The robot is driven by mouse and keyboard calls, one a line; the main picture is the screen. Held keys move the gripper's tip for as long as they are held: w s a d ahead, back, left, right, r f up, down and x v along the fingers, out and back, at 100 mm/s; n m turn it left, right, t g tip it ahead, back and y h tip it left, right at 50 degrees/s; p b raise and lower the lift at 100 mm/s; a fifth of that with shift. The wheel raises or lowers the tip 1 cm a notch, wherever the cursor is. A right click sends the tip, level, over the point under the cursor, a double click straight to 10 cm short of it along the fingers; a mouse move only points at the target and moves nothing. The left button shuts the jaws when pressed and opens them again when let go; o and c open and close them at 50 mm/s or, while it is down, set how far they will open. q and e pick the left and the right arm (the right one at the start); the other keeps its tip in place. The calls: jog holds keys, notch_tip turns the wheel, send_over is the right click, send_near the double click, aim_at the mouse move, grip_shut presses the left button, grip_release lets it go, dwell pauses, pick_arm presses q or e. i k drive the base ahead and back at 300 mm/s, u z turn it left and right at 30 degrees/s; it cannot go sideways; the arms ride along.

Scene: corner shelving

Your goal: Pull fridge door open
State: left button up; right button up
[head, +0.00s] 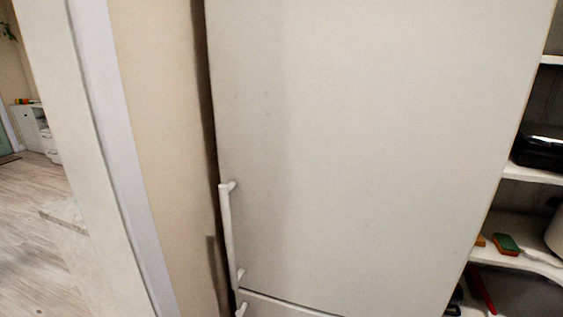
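The fridge door (370,140) is a large plain off-white panel that fills the middle of the head view. It looks shut, with a thin seam along its bottom edge above a lower door (285,308). A white vertical bar handle (228,235) is fixed near the door's lower left edge. The top of a second handle (241,310) shows just below it on the lower door. Neither of my grippers is in view, and nothing touches the handle.
A beige wall (165,140) stands close along the fridge's left side, with a narrow dark gap between. Further left is an opening onto a wooden floor (35,230) and a distant white cabinet (35,128). Shelves (535,175) with kitchen items stand at the right.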

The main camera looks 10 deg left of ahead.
aim_at(364, 147)
jog(key=u, duration=0.75)
jog(key=k, duration=0.75)
jog(key=z, duration=1)
jog(key=i, duration=0.5)
jog(key=z, duration=0.05)
